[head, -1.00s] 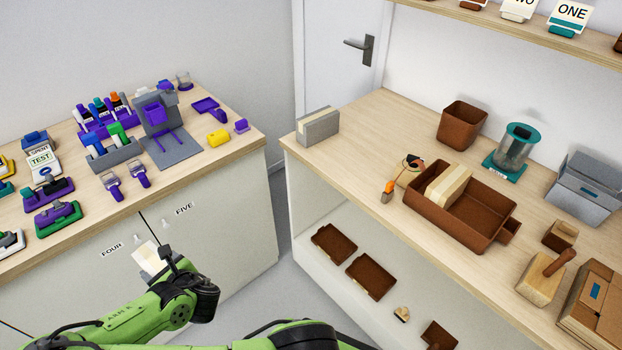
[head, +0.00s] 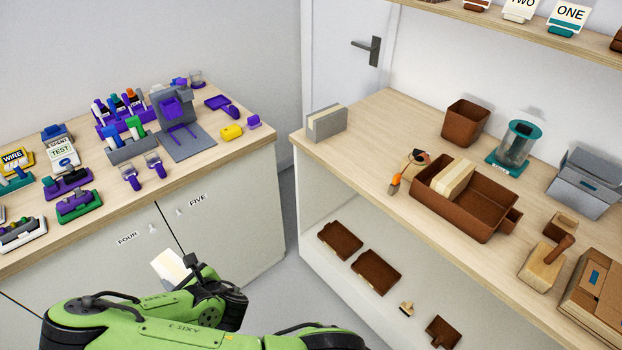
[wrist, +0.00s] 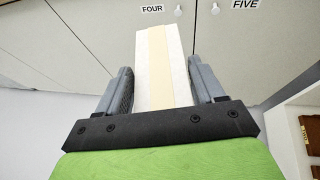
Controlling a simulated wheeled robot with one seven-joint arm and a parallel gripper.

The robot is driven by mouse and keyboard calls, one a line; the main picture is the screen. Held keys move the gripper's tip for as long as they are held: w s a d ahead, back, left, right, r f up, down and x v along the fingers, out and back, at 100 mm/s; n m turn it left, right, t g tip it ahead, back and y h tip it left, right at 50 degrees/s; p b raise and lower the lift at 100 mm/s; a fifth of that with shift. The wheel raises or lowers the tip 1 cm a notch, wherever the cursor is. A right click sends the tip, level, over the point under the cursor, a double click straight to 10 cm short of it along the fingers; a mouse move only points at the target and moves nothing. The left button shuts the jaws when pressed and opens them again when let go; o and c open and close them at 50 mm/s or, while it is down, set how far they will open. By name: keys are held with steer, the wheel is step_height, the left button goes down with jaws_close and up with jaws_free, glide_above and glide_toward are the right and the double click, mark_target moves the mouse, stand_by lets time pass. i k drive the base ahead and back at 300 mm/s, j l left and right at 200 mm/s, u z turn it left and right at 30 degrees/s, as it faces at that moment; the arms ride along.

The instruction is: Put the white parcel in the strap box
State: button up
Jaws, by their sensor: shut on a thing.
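The white parcel (head: 168,266), a slim white block with a cream band, is in my gripper (head: 187,268), low in front of the left bench's cabinet doors. In the wrist view the parcel (wrist: 158,60) stands out lengthwise between the two grey fingers of my gripper (wrist: 159,82), which is shut on it. Its near end is hidden by the gripper's black bar. No box carries a readable strap label, so I cannot tell which is the strap box. Candidates on the right bench are a grey box (head: 583,188) and a brown cardboard box (head: 592,302) with a blue label.
A brown tray (head: 487,234) holding a pale banded block stands on the right bench (head: 350,165). A brown bin (head: 465,124) and teal-rimmed jar (head: 516,144) stand behind it. Trays lie on the shelf below. The left bench is crowded; a floor gap separates the benches.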

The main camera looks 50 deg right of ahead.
mark_target(472, 211)
steer(key=k+j+z, duration=0.15)
steer(key=z, duration=0.2)
steer(key=k+j+z, duration=0.2)
steer(key=z, duration=0.2)
